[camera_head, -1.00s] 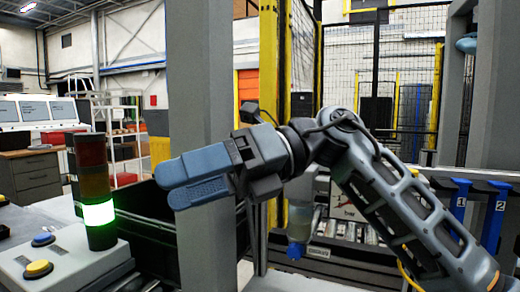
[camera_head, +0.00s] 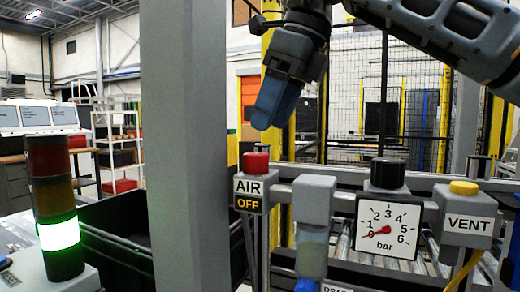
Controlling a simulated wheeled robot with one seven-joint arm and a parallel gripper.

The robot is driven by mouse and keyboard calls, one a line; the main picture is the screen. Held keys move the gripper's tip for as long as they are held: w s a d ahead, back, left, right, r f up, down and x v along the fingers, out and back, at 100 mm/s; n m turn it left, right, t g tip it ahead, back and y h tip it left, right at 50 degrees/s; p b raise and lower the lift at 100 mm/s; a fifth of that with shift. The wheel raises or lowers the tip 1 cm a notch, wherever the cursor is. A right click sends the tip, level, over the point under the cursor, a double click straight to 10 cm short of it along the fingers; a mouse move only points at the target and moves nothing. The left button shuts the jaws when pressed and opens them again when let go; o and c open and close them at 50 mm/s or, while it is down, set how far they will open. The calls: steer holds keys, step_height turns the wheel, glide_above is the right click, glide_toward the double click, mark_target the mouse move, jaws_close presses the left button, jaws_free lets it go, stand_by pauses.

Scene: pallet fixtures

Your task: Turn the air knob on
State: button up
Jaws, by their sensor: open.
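The air knob (camera_head: 256,162) is a red cap on top of a grey box (camera_head: 249,188) labelled AIR, with a sign reading OFF. It stands just right of a thick grey post. My gripper (camera_head: 270,115) hangs from above with its blue fingers pointing down, a little above and right of the knob in the picture. It is apart from the knob and holds nothing that I can see. The fingers overlap from this angle, so the gap between them is hidden. A pressure gauge (camera_head: 389,226) to the right has its red needle near 0 bar.
A black regulator knob (camera_head: 387,172) sits above the gauge. A yellow button (camera_head: 464,187) tops the VENT box (camera_head: 466,216). A clear filter bowl (camera_head: 311,250) hangs beside the AIR box. The grey post (camera_head: 187,140) stands close on the left, and a lit signal tower (camera_head: 56,205) is farther left.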

mark_target(258, 154)
steer(key=x, duration=0.6)
steer(key=shift+a+f, duration=0.15)
steer(key=shift+f, duration=0.2)
steer(key=shift+c, duration=0.4)
steer(key=c, duration=1)
steer(key=shift+p, duration=0.3)
